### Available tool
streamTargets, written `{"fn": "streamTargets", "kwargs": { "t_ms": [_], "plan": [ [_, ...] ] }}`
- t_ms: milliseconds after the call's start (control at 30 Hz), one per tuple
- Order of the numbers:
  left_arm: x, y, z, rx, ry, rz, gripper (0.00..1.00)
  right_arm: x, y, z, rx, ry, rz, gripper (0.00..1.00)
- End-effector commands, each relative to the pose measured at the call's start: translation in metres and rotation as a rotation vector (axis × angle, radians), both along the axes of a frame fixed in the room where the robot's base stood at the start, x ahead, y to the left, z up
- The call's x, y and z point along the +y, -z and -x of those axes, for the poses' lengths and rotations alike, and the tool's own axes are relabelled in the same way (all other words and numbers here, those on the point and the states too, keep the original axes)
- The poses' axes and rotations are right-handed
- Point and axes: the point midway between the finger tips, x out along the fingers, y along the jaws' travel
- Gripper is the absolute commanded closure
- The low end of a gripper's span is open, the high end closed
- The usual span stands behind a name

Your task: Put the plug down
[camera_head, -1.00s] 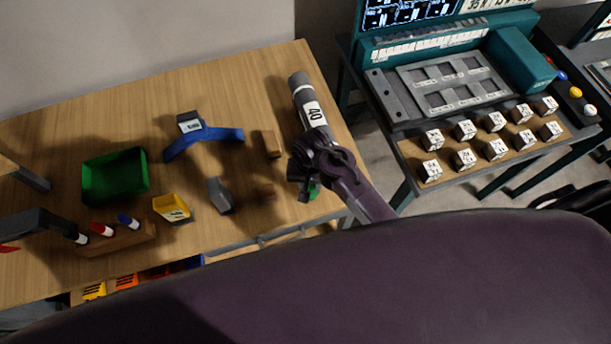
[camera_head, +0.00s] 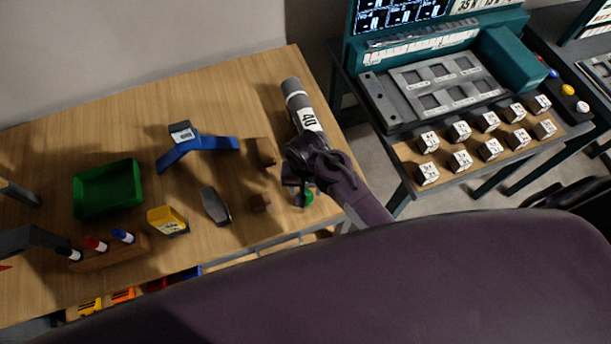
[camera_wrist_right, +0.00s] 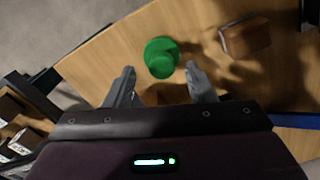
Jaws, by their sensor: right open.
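The green plug (camera_head: 307,197) is on the wooden table near its front right edge, partly hidden by my right gripper (camera_head: 299,190) in the head view. In the right wrist view the plug (camera_wrist_right: 161,57) appears upright, with a round top and wider base. My right gripper (camera_wrist_right: 160,72) is open; its fingertips are spread on either side of the plug's near end, with visible gaps. The plug seems to rest on the tabletop, though its underside is hidden.
Wooden blocks (camera_head: 264,152) (camera_head: 260,202) stand left of the gripper. A blue stand (camera_head: 200,146), grey piece (camera_head: 215,205), yellow bin (camera_head: 167,220) and green tray (camera_head: 107,189) are farther left. The table's edge is close on the right.

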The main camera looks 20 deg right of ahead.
Motion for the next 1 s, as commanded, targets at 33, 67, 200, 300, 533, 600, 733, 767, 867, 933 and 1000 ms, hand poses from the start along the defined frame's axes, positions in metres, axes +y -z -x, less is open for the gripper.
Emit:
{"fn": "streamTargets", "kwargs": {
  "t_ms": [33,67,200,300,533,600,733,767,867,933,1000],
  "plan": [
    [0.0,0.006,0.0,0.0,0.0,0.0,0.64,0.001,-0.008,-0.001,-0.005,0.002,-0.004,0.5],
    [0.0,0.008,0.0,0.0,0.0,0.0,0.64,0.001,-0.015,-0.001,-0.005,0.002,-0.004,0.5],
    [0.0,0.017,0.001,0.001,0.0,0.0,0.64,0.001,-0.046,-0.001,-0.006,0.003,-0.003,0.5],
    [0.0,0.022,0.001,0.002,0.0,0.0,0.64,0.001,-0.065,-0.001,-0.004,0.001,-0.003,0.5],
    [0.001,0.027,0.001,0.002,-0.001,-0.001,0.64,0.0,-0.092,-0.001,-0.001,0.002,-0.001,0.5],
    [0.001,0.027,0.001,0.002,-0.001,-0.001,0.64,0.0,-0.095,0.0,0.0,0.001,-0.001,0.5],
    [0.001,0.027,0.001,0.002,-0.001,-0.001,0.64,0.0,-0.096,0.0,0.001,0.001,0.0,0.5],
    [0.001,0.027,0.001,0.002,-0.001,-0.001,0.64,0.0,-0.096,0.0,0.001,0.001,0.0,0.5],
    [0.001,0.027,0.001,0.002,0.0,-0.001,0.64,0.0,-0.096,0.0,0.001,0.001,0.0,0.5],
    [0.001,0.027,0.001,0.002,0.0,-0.001,0.64,0.0,-0.096,0.0,0.001,0.001,0.0,0.5],
    [0.001,0.027,0.001,0.002,0.0,-0.001,0.64,0.0,-0.096,0.0,0.001,0.001,0.0,0.5]
  ]
}}
